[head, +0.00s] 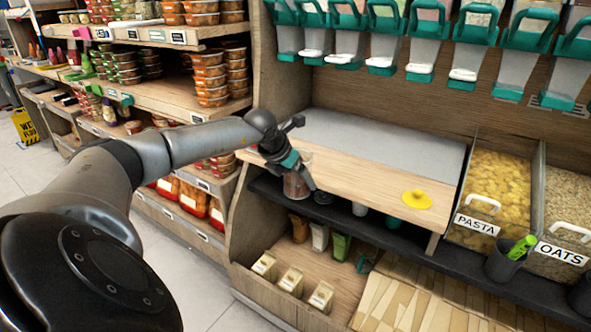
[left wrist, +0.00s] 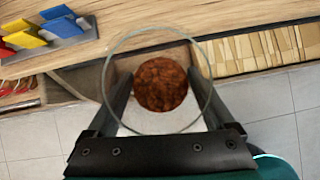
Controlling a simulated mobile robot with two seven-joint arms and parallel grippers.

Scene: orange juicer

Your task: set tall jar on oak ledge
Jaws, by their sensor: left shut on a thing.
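A clear glass tall jar (head: 296,186) with brown contents is between the fingers of my left gripper (head: 297,166). In the left wrist view I look down through the jar's round rim (left wrist: 158,80) to the brown contents, with one finger of my left gripper (left wrist: 158,100) on each side. The jar is in front of the left end of a pale wooden ledge (head: 362,180), which I take to be the oak ledge. The gripper hides part of the jar and of that end. My right gripper is not in view.
A yellow knobbed lid (head: 417,199) lies on the ledge's right part. Pasta (head: 497,185) and oats (head: 570,205) bins stand to the right. Teal-handled dispensers (head: 405,35) hang above. Cartons (head: 291,280) stand below. The grey surface (head: 375,140) behind the ledge is clear.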

